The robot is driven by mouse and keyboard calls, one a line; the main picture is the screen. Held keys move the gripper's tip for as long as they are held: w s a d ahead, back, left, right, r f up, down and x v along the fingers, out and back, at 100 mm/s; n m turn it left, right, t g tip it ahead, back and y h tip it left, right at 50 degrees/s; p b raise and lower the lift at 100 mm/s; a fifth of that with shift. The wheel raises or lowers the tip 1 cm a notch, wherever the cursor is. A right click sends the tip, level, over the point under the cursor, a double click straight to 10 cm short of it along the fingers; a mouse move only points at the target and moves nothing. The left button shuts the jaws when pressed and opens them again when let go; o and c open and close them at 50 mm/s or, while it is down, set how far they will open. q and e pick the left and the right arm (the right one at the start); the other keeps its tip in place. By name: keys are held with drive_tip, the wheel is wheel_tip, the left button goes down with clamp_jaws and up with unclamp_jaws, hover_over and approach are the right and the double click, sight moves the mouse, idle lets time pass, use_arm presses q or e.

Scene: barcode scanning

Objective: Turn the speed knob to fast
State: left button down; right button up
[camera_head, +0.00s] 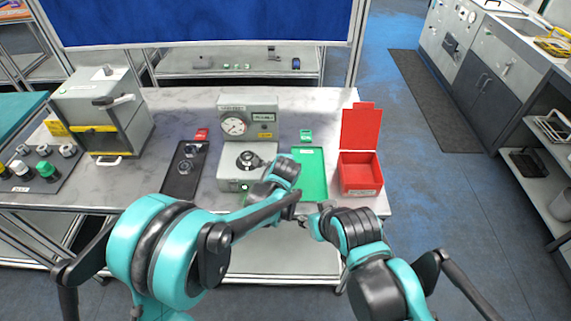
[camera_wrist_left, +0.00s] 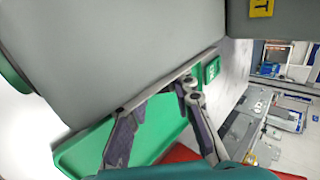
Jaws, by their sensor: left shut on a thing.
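A grey tester (camera_head: 247,121) with a round gauge stands mid-table. On its lower front part is a black dial with a knob (camera_head: 246,159). My left gripper (camera_head: 264,164) reaches in from the right at the dial and is shut on the knob; the contact is small and partly hidden. In the left wrist view my left gripper's fingers (camera_wrist_left: 153,96) stand apart along the edge of the grey tester (camera_wrist_left: 110,50), and the knob cannot be made out. My right gripper (camera_head: 308,221) is low at the front table edge; its jaws are unclear.
A green tray (camera_head: 320,184) lies right of the tester, with an open red box (camera_head: 360,184) beyond it. A black tray (camera_head: 178,188) with small parts is on the left. A grey machine (camera_head: 104,108) stands further left.

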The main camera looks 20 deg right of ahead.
idle(0.3)
use_arm(q)
drive_tip(key=c, duration=1.6)
unclamp_jaws()
drive_tip(key=shift+o, duration=0.2)
